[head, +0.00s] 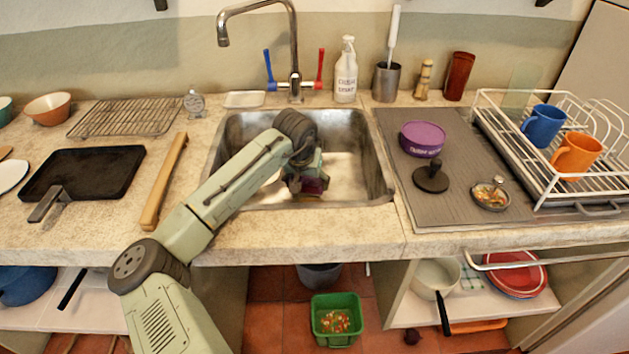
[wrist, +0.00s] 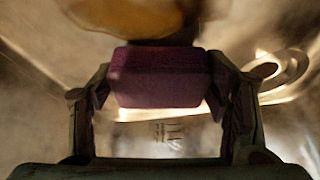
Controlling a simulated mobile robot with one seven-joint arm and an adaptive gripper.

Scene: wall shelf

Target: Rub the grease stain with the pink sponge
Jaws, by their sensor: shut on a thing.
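My gripper (head: 306,172) reaches down into the metal sink (head: 350,150). It is shut on the pink sponge (wrist: 160,77), which looks dark purple-pink in the shade. The sponge sits level between the two fingers in the wrist view; only a small dark part of it (head: 314,186) shows in the head view, low in the basin. An amber-brown rounded patch (wrist: 130,14), possibly the grease stain, lies just beyond the sponge at the top of the wrist view. I cannot tell whether the sponge touches it. My arm hides part of the sink's left side.
The faucet (head: 294,60) stands behind the sink. A ridged drainboard (head: 450,205) and a dish rack (head: 540,185) lie right; a wooden bar (head: 165,180) lies left.

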